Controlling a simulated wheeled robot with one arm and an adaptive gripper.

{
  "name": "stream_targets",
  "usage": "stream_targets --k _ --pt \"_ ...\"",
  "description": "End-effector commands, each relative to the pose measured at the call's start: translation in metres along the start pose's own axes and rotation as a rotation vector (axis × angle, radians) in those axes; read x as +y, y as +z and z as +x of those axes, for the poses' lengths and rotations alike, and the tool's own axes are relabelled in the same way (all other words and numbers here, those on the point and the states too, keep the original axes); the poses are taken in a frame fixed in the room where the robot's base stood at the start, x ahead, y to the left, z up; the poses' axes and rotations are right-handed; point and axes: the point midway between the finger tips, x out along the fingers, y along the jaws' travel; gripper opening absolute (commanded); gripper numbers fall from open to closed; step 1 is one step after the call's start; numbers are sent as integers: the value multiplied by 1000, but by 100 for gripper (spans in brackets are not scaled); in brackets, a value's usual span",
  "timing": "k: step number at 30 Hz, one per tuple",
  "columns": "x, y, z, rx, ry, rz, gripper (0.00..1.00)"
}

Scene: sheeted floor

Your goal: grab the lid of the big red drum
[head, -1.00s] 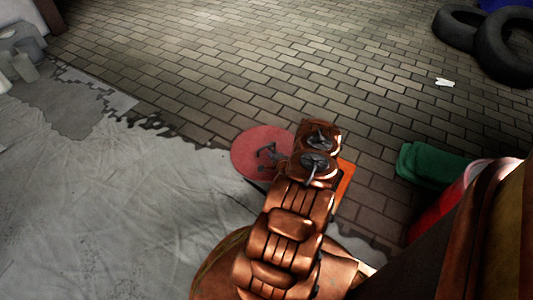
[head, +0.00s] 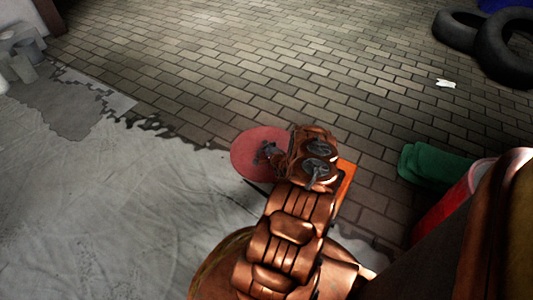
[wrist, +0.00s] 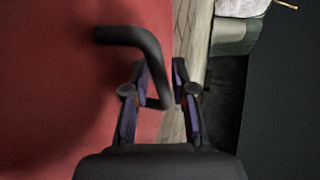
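The lid of the big red drum is a round red disc (head: 252,158) left of my arm in the head view. In the wrist view the red lid (wrist: 60,100) fills the left side. Its bent black handle (wrist: 130,35) reaches in from the left and curves down between my fingers. My gripper (wrist: 158,65) is open, one finger on each side of the handle bar; contact cannot be told. In the head view the gripper (head: 268,151) is a small dark shape over the lid's right part, and my wrist hides the lid's right edge.
An orange object (head: 346,180) shows right of my wrist. A green object (head: 430,165) and a red rounded object (head: 440,208) stand at the right. Black tires (head: 505,45) lie far right. The brick floor (head: 250,60) beyond is mostly clear.

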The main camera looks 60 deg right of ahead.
Motion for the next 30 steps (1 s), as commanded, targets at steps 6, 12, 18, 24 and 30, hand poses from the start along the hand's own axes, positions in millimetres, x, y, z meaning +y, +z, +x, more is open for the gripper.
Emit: stream_targets --k 6,12,18,24,30 --pt "0 0 0 0 0 0 0" --pt "0 0 0 0 0 0 0" --pt "0 0 0 0 0 1 0" --pt "0 0 0 0 0 1 0" --pt "-2 0 -1 -1 0 1 0"
